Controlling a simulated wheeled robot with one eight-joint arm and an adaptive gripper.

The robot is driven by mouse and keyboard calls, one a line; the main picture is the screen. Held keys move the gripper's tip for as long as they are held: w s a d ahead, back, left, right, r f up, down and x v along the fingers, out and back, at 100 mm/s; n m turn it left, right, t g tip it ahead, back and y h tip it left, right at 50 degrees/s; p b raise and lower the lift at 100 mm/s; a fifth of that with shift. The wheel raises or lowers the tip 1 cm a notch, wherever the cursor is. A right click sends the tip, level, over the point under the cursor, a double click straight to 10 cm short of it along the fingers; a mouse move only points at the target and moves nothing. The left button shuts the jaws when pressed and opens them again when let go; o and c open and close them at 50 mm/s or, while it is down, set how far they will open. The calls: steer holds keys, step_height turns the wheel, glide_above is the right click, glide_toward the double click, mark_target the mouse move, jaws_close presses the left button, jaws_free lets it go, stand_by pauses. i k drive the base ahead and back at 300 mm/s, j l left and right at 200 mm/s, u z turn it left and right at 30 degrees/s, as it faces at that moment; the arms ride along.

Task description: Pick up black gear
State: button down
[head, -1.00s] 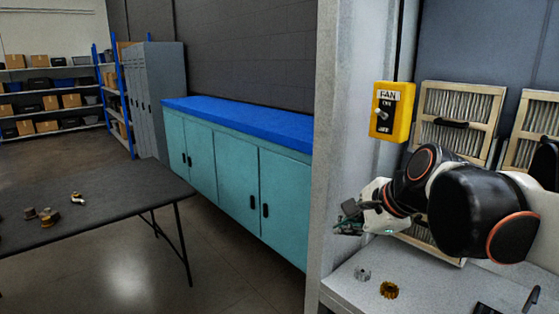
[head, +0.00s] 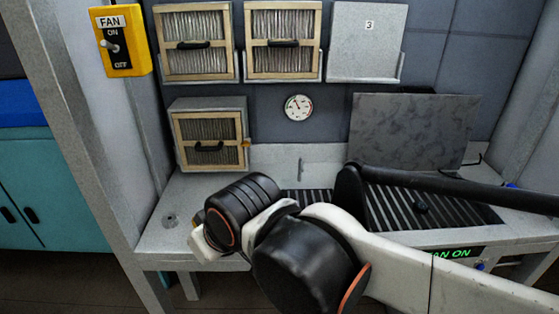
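My gripper's fingers do not show; the wrist end of the arm is at the left, well away from the dark object.
A silver gear (head: 170,220) sits on the bench's left end. A grey panel (head: 415,130) leans behind the grate (head: 470,208). Framed filters (head: 209,140) and a gauge (head: 298,108) are at the back. A yellow fan switch (head: 122,45) is at left. My arm hides the bench's middle front.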

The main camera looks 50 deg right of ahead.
mark_target(419, 207)
steer(key=z, duration=2.65)
steer(key=i+l+u, duration=0.25)
steer(key=u, duration=0.15)
steer(key=i+l+u, duration=0.6)
steer(key=l+u, duration=0.15)
steer(key=l, duration=0.15)
steer(key=i+l+z, duration=0.05)
